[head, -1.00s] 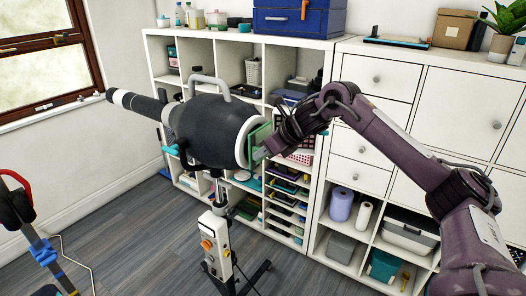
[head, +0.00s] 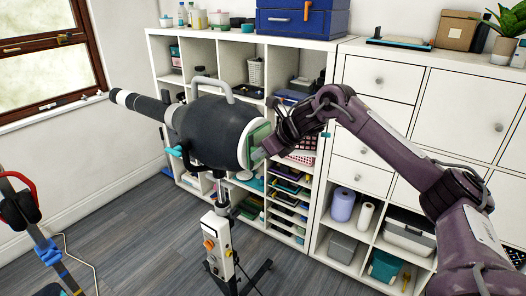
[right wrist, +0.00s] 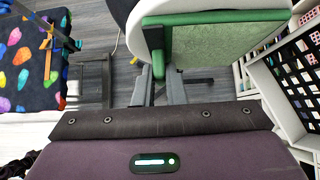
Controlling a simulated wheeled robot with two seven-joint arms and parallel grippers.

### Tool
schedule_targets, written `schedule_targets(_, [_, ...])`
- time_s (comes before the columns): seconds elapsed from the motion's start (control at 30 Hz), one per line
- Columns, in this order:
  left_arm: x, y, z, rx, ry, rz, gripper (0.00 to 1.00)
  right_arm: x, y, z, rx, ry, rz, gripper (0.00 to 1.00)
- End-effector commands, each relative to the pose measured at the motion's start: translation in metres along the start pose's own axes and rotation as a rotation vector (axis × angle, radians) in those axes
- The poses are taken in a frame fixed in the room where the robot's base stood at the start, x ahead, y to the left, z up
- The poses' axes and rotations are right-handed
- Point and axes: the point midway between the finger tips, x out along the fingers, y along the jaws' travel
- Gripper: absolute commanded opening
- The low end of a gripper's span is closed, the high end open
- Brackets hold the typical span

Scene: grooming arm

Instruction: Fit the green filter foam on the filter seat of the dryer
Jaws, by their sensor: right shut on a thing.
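The dryer (head: 208,130) is a dark grey barrel on a stand, with a white ring (head: 245,143) at its right end. The green filter foam (head: 260,135) is at that ring; in the right wrist view the foam (right wrist: 222,47) lies against the white-rimmed end. Whether it is fully seated I cannot tell. My right gripper (head: 262,153) is at the foam's lower right; in the right wrist view its fingers (right wrist: 165,88) are shut on a green part at the foam's near left. The filter seat is hidden behind the foam. My left gripper is not in view.
A white cube shelf (head: 160,75) stands behind the dryer, and white drawers (head: 378,82) stand to the right. The dryer's stand has a control box (head: 218,245). A patterned cushioned surface (right wrist: 30,65) is at left in the right wrist view.

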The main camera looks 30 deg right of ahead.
Motion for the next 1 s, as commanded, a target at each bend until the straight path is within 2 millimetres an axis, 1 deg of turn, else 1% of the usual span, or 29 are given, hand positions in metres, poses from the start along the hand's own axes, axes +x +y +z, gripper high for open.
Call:
schedule_targets(0.27, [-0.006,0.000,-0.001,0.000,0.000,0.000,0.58,0.004,0.001,0.006,-0.001,-0.001,0.001,0.00])
schedule_targets(0.3, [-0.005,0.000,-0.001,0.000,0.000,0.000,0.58,0.005,0.000,0.006,-0.001,-0.001,0.000,0.13])
schedule_targets(0.47, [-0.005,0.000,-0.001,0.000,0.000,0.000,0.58,0.005,0.000,0.005,-0.001,-0.001,0.000,0.34])
schedule_targets(0.5, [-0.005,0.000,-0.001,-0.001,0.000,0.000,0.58,0.005,0.000,0.005,-0.001,-0.001,0.000,0.36])
schedule_targets(0.8, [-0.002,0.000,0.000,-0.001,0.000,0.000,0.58,0.002,0.000,0.004,-0.001,-0.001,-0.001,0.36])
schedule_targets(0.87, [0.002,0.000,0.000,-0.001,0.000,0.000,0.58,-0.003,-0.001,0.004,-0.001,-0.003,-0.001,0.36])
schedule_targets(1.0, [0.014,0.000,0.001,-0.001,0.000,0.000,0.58,-0.025,-0.001,0.003,-0.002,-0.004,-0.004,0.36])
